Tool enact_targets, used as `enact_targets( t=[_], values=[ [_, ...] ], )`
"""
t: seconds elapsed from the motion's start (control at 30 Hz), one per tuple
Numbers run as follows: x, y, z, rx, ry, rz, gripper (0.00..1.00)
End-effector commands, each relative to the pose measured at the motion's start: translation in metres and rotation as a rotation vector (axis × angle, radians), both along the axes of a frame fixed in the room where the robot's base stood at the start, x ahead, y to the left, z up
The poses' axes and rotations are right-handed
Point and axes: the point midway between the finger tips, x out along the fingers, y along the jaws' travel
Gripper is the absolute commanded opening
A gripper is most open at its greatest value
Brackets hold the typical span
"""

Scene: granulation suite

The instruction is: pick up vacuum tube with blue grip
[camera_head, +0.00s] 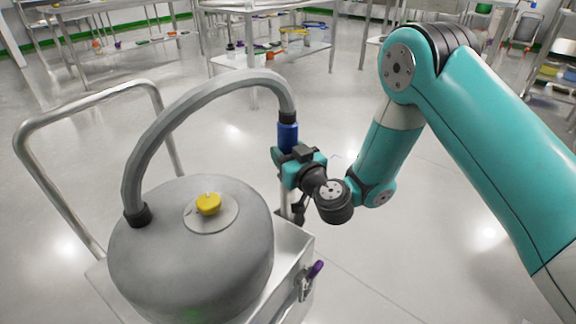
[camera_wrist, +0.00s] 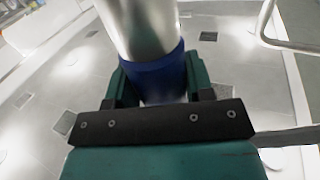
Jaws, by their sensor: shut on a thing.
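The vacuum tube (camera_head: 190,95) is a thick grey hose. It arches up from a black collar on top of the rounded grey vacuum tank (camera_head: 190,255) and bends down at the right to a blue grip (camera_head: 288,135). My gripper (camera_head: 288,154) is shut on the tube at the blue grip. In the wrist view, the blue grip (camera_wrist: 152,72) sits between the two green fingers of my gripper (camera_wrist: 158,85), with a shiny metal tube section (camera_wrist: 145,25) beyond it. The fingers partly hide the grip's sides.
The tank stands on a metal cart with a tubular handle (camera_head: 85,103) at left, a yellow knob (camera_head: 208,204) on top and a purple-handled valve (camera_head: 315,269) at front right. Steel tables with small items (camera_head: 270,58) stand at the back. The floor right of the cart is clear.

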Motion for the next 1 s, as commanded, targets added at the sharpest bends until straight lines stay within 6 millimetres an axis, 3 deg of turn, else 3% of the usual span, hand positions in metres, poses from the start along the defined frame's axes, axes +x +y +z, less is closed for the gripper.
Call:
enact_targets(
  t=[0.37,1.0],
  values=[
    [0.000,0.000,0.047,0.002,-0.001,-0.001,0.24],
    [0.000,-0.001,0.152,0.002,-0.001,-0.002,0.24]
  ],
)
